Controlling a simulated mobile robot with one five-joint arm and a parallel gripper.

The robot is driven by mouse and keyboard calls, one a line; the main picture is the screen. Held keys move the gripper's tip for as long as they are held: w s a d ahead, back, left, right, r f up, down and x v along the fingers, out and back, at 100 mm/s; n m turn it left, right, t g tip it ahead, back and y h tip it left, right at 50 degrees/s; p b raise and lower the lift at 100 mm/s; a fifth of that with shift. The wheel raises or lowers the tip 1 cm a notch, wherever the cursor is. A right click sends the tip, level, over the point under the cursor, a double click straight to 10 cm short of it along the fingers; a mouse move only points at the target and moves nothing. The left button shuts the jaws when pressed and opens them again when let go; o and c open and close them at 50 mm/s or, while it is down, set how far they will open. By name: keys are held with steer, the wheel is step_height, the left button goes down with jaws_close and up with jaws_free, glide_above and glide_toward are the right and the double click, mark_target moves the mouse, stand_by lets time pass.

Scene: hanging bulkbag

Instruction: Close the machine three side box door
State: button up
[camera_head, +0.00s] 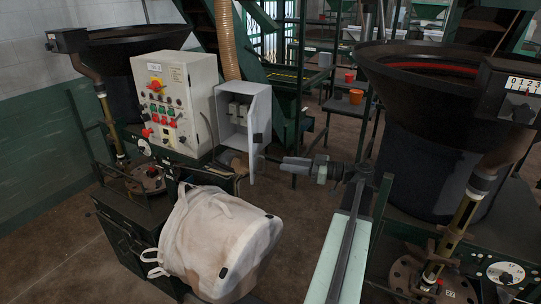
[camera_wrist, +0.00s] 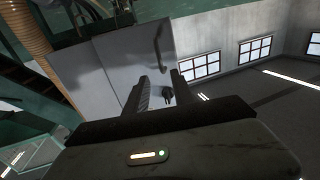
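The side box (camera_head: 236,92) is a pale grey cabinet fixed beside the control panel. Its door (camera_head: 259,125) stands open, swung out at the right, and white components show inside. A small dark latch (camera_head: 257,138) is on the door. My gripper (camera_head: 284,164) is just right of the door's lower part, pointing left. In the wrist view my gripper (camera_wrist: 160,88) is open and empty. I cannot tell whether a finger touches the door.
The control panel (camera_head: 167,105) with coloured buttons is left of the box. A white bulk bag (camera_head: 215,240) sits below in front. Bare floor shows between the machines.

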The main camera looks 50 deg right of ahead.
steer(key=x, duration=0.8)
jaws_close()
stand_by(1.1)
